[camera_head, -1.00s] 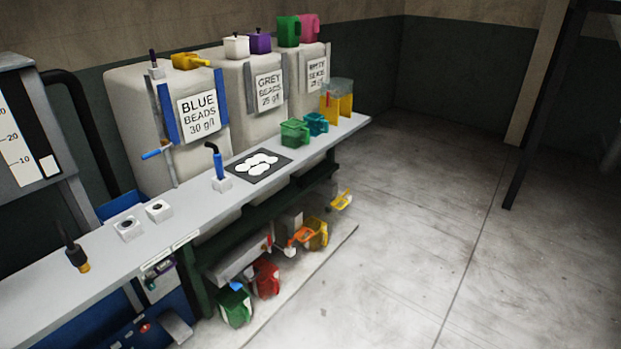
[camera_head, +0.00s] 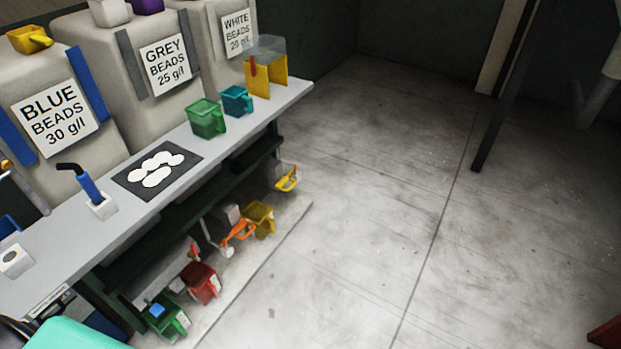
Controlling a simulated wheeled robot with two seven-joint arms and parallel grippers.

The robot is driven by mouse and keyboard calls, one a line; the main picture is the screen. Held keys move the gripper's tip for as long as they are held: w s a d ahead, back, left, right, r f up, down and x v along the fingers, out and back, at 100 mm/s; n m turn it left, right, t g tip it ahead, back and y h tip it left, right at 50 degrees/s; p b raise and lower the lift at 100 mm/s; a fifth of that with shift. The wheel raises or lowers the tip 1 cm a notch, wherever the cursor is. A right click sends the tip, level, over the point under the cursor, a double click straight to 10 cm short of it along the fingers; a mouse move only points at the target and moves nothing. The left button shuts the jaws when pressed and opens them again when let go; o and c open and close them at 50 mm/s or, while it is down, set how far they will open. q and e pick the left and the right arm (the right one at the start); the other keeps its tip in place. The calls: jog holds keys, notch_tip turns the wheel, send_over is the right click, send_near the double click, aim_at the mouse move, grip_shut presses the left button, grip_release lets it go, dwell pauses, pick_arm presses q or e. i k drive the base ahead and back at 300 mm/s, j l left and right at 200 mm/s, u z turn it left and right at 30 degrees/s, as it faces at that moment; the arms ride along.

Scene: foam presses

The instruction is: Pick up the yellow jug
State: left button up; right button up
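A yellow jug (camera_head: 259,218) stands on the low shelf under the bench, between an orange scoop (camera_head: 238,233) and a yellow scoop-like item (camera_head: 287,178) at the shelf's far end. Its far side and inside are hard to make out at this size. Another yellow scoop or jug (camera_head: 30,39) sits on top of the blue beads container at the upper left. Neither of my grippers is in view.
A red jug (camera_head: 203,283) and a green jug (camera_head: 167,316) stand nearer on the low shelf (camera_head: 245,285). On the bench (camera_head: 215,150) are a green jug (camera_head: 207,119), a teal jug (camera_head: 236,101) and a yellow stand (camera_head: 268,75).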

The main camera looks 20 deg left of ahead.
aim_at(261, 215)
jog(key=i+u, duration=0.1)
jog(key=i, duration=0.35)
jog(key=i+l+u, duration=0.1)
jog(key=i, duration=0.3)
jog(key=i+l+u, duration=0.1)
jog(key=i, duration=0.35)
jog(key=i+l+u, duration=0.1)
jog(key=i+l, duration=0.15)
jog(key=i, duration=0.15)
